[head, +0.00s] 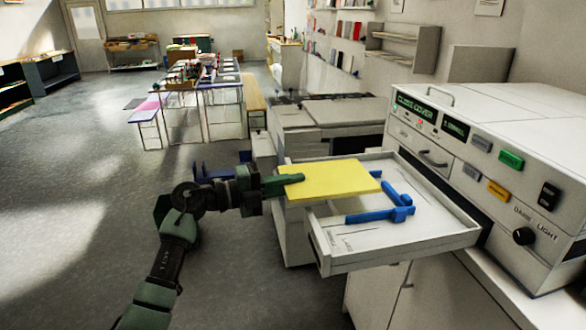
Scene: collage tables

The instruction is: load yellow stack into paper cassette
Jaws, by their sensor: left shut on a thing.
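The yellow stack (335,180) is a flat, thin sheet-like block. My left gripper (290,180) is shut on its left edge and holds it level. The stack appears above the left rear part of the paper cassette (436,234), a white open drawer pulled out from the copier. In the picture the stack covers part of the drawer's floor and left wall; I cannot tell the gap under it. Blue guides (383,212) stand in the drawer just right of and in front of the stack. My right gripper is not in view.
The white copier (490,130) stands at the right, its display reading something like "CLOSE COVER", with green and orange buttons and a black knob. A grey-topped unit (330,112) stands behind the drawer. Tables (208,85) stand farther back. The floor at left is clear.

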